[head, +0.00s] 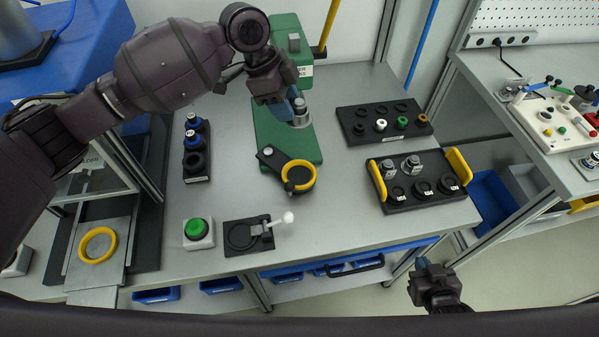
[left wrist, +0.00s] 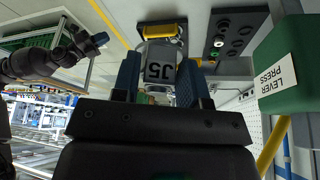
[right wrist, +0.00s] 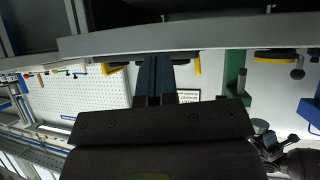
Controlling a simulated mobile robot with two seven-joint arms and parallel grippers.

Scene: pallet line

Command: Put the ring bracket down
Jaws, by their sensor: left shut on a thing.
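My left gripper (head: 296,103) is shut on the ring bracket (head: 301,118), a small grey metal part. In the left wrist view the ring bracket (left wrist: 160,55) sits between both fingers and has a dark label. It is over the green base of the lever press (head: 271,132); I cannot tell whether it touches anything below. My arm partly hides the press. Similar grey parts (head: 411,166) stand in the black tray with yellow handles (head: 418,205). My right gripper (head: 432,277) is empty and shut beyond the bench's front edge; its fingers (right wrist: 155,80) are together in the right wrist view.
A black fixture with a yellow ring (head: 298,175) is in front of the press. A green button box (head: 198,232) and a white-handled clamp (head: 247,235) are at the front. Bare bench lies between them and the tray.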

